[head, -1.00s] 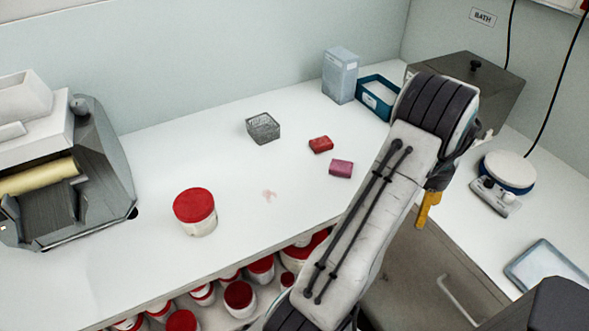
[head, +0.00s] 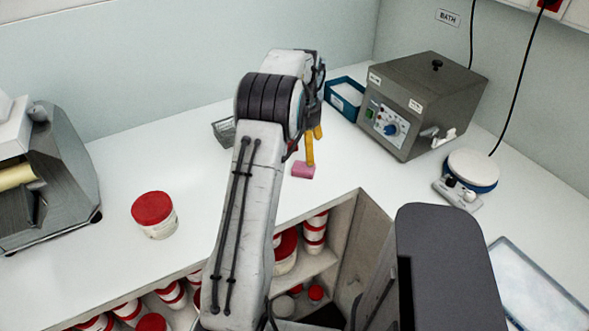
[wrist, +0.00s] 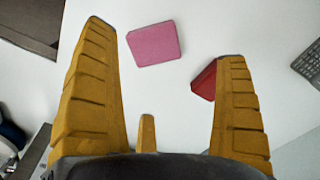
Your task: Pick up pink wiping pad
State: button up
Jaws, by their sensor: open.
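The pink wiping pad (head: 303,170) lies flat on the white counter, just below my gripper in the head view. In the wrist view the pink pad (wrist: 155,43) lies beyond and between my two yellow fingertips, nearer the left one. My gripper (wrist: 168,42) is open and empty, with its fingers wide apart. In the head view my gripper (head: 312,148) shows only in part, with a yellow finger next to the pad. A red pad (wrist: 204,80) lies by the right fingertip, partly hidden behind it.
A blue tray (head: 345,97) and a grey bath unit (head: 425,100) stand at the back right. A red-lidded tub (head: 154,214) is on the left. The counter around the pink pad is mostly clear.

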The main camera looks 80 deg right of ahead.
aim_at(303, 168)
jog(key=shift+a+f, duration=0.3)
jog(key=shift+f, duration=0.25)
jog(key=shift+s+a+f+p, duration=0.1)
jog(key=shift+s+f+p, duration=0.1)
jog(key=shift+f, duration=1.4)
jog(key=shift+s+a+f+p, duration=0.1)
jog(key=shift+f+p, duration=0.1)
jog(key=shift+f, duration=1.35)
jog(key=c, duration=1.1)
jog(key=shift+r, duration=0.1)
jog(key=shift+r, duration=0.85)
notch_tip(303, 168, up, 2)
jog(key=shift+r+b, duration=0.25)
jog(key=shift+b, duration=0.05)
jog(key=s+a+r, duration=0.1)
jog(key=s+r, duration=0.1)
jog(key=s, duration=0.1)
jog(key=s+a+r+b, duration=0.1)
jog(key=s+a+r, duration=0.1)
jog(key=s, duration=0.2)
jog(key=s+a+r, duration=0.2)
jog(key=s, duration=0.1)
jog(key=shift+s+a+r, duration=0.15)
jog(key=shift+r, duration=0.2)
